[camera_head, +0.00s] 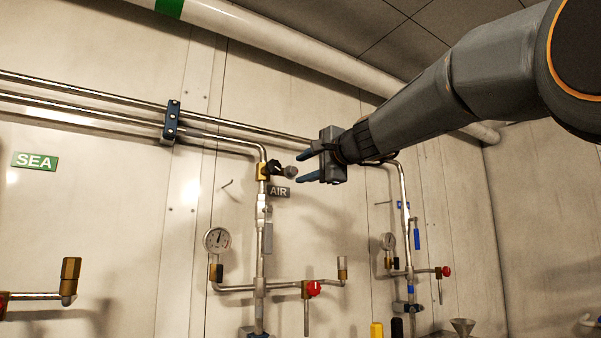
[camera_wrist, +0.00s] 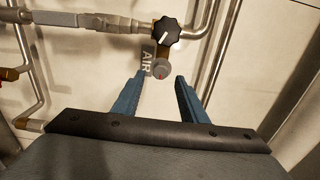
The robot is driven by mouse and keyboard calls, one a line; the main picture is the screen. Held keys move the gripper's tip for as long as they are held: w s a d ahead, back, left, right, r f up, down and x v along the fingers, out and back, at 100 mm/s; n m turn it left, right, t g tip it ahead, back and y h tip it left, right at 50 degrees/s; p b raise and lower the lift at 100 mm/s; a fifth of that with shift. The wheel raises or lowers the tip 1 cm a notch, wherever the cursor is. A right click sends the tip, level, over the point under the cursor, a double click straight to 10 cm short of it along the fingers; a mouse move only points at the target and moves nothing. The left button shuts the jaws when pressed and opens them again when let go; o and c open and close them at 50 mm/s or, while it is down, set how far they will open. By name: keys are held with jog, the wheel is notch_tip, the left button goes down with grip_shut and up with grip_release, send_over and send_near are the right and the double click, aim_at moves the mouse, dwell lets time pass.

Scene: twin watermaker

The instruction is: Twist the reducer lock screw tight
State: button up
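The reducer (camera_head: 262,171) is a brass-coloured body on the upright pipe beside the AIR sign. A black lobed knob with a white mark (camera_wrist: 166,31) sits on it; the knob also shows in the head view (camera_head: 274,167). Beside it is a small grey round knob with a red mark (camera_wrist: 160,69), also visible in the head view (camera_head: 290,172). No label shows which knob is the lock screw. My gripper (camera_head: 303,167) is open, just right of the grey knob. In the wrist view, the blue fingers (camera_wrist: 159,80) point at the grey knob, apparently not gripping it.
The AIR sign (camera_head: 279,191) is just below the knobs. A gauge (camera_head: 217,240) and a red valve knob (camera_head: 313,288) are lower on the pipework. A large white pipe (camera_head: 290,50) crosses above.

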jog(key=v, duration=0.5)
jog(key=shift+b, duration=0.3)
jog(key=s+a+f+n+g+h, duration=0.1)
jog(key=s+f+n+g, duration=0.2)
jog(key=f, duration=0.9)
jog(key=s+a+f+n+g+h, duration=0.1)
jog(key=s+f+n+g, duration=0.15)
jog(key=s+f, duration=0.65)
jog(key=s+a+f+n+g+h, duration=0.1)
jog(key=f+n+g, duration=0.15)
jog(key=f, duration=1.25)
jog(key=s+d+f+n+g+h, duration=0.1)
jog(key=s+d+f+g+h, duration=0.1)
jog(key=s+f, duration=0.4)
jog(key=s+d+f+n+g+h, duration=0.1)
jog(key=s+d+f+n+g, duration=0.1)
jog(key=s+f, duration=0.4)
jog(key=s+d+f+n+g+h, duration=0.2)
jog(key=s+d+f, duration=0.2)
jog(key=s+f, duration=0.3)
jog(key=s+d+f+n+g+h, duration=0.1)
jog(key=s+d+f+n, duration=0.1)
jog(key=s+d+f, duration=0.3)
jog(key=d+r+m+h+p, duration=0.1)
jog(key=d+r+m+p, duration=0.2)
jog(key=d+r+p, duration=0.5)
jog(key=shift+s+r+m+p, duration=0.35)
jog(key=shift+r+p, duration=0.5)
jog(key=shift+p, duration=4.8)
